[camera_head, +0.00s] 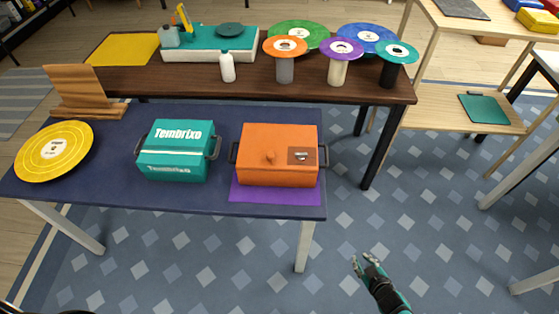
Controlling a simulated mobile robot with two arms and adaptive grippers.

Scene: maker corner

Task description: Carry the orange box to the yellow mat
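The orange box (277,155) sits on a purple mat (275,194) at the right end of the near blue table. It has dark handles on its left and right sides, a knob and a small dark label panel. The yellow mat (120,49) lies flat at the left end of the dark brown table behind, and its visible part is bare. My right gripper (363,260) is over the floor, to the right of and nearer than the box, apart from it. Its fingers look spread and empty. My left gripper is not in view.
On the blue table (110,197), a teal box (174,150), a yellow record (54,151) and a wooden stand (80,90) are left of the orange box. A turntable-like teal unit (215,56) stands right of the yellow mat. Stands with discs fill the brown table's right.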

